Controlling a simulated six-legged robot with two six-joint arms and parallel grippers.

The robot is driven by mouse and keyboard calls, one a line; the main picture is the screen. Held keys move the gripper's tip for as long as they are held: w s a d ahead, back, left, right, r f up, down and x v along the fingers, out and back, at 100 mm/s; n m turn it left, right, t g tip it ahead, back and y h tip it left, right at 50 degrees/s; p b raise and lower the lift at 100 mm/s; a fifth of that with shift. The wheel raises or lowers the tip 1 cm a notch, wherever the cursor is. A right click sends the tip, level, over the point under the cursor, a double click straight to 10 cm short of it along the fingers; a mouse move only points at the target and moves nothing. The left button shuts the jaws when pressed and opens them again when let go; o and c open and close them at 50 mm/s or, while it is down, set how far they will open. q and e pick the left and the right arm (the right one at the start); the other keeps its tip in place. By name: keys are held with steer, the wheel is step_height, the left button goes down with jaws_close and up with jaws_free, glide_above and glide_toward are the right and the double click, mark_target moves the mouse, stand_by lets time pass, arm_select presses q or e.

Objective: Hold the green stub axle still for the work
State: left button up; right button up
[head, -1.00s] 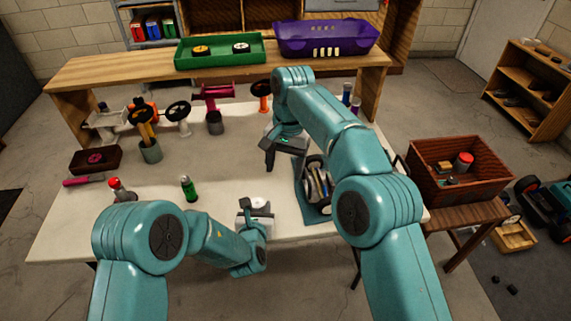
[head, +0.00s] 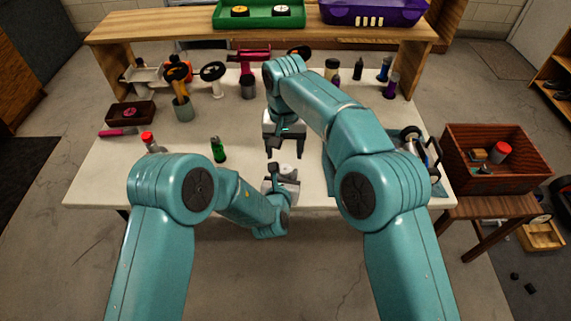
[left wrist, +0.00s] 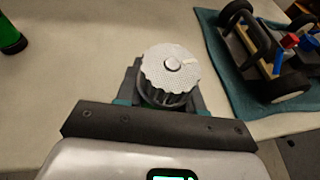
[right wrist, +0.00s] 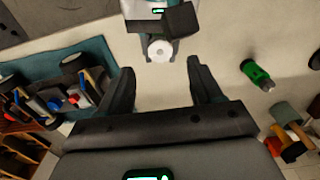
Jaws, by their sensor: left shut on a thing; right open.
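My left gripper (head: 281,182) is shut on a piece low over the front of the white table. In the left wrist view a ridged silver-white round part (left wrist: 172,72) sits between its fingers. The round part also shows as a pale disc with a central hole in the right wrist view (right wrist: 160,50). My right gripper (head: 284,153) is open and empty, just beyond the left one; in the right wrist view its spread fingers (right wrist: 163,85) point toward the disc, apart from it.
A car chassis (left wrist: 270,55) lies on a teal mat (left wrist: 232,88) to the right, partly behind my right arm. A green bottle (head: 218,150) stands to the left. A red-brown crate (head: 495,160) stands right.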

mark_target(285, 170)
step_height(285, 170, down, 7)
steer(key=shift+r, duration=0.15)
steer(key=c, duration=1.1)
steer(key=shift+o, duration=0.2)
